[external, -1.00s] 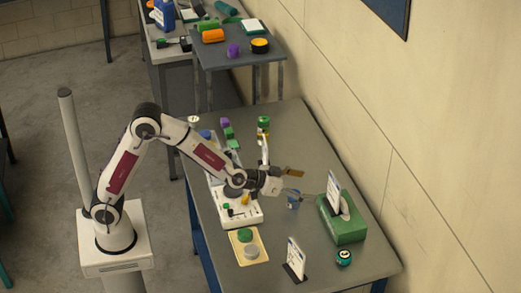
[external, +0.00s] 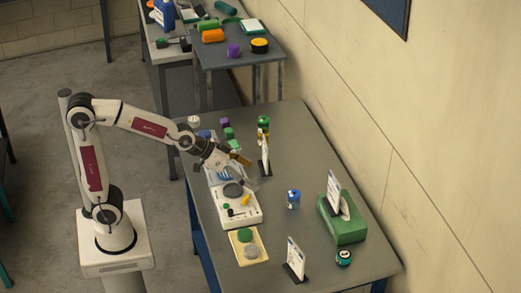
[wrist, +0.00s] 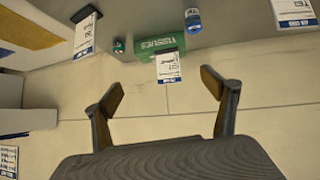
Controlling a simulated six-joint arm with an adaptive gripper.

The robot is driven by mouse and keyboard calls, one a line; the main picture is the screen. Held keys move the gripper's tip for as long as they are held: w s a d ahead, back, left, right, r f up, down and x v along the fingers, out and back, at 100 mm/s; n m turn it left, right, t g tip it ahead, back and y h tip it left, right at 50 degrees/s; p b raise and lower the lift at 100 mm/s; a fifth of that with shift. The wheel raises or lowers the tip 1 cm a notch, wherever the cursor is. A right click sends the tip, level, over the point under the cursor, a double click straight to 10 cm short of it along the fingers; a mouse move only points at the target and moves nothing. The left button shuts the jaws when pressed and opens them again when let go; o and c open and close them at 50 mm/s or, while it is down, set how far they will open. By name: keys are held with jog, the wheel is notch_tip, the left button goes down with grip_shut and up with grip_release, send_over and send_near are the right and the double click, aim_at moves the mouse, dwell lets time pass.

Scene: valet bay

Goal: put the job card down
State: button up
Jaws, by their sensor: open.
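A white printed card (external: 334,192) stands upright, slightly tilted, at the green block (external: 346,228) on the right of the table; I take it as the job card. The wrist view also shows this card (wrist: 169,68) and the green block (wrist: 157,44), ahead of my fingers. Whether the card sits in a slot cannot be told. My gripper (external: 249,170) is open and empty above the white tray unit, well left of the card. In the wrist view its fingers (wrist: 163,85) are spread with nothing between them.
Other cards stand at the table's front (external: 296,258) and by the green-topped stand (external: 265,155). A blue can (external: 293,199) is between my gripper and the green block. A teal-black round item (external: 344,257) and a yellow tray (external: 261,234) lie nearer the front. The wall borders the right side.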

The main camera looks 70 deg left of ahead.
jog(key=s+a+f+g, duration=0.1)
jog(key=s+a, duration=0.1)
jog(key=s, duration=0.7)
jog(key=s+a+f+g+y, duration=0.1)
jog(key=s+a+g, duration=0.1)
jog(key=s, duration=0.7)
jog(key=s+a+f+n+g+y, duration=0.1)
jog(key=s+a, duration=0.2)
jog(key=s, duration=0.6)
jog(key=shift+s+a+f, duration=0.15)
jog(key=shift+a+f, duration=0.15)
jog(key=shift+a, duration=0.1)
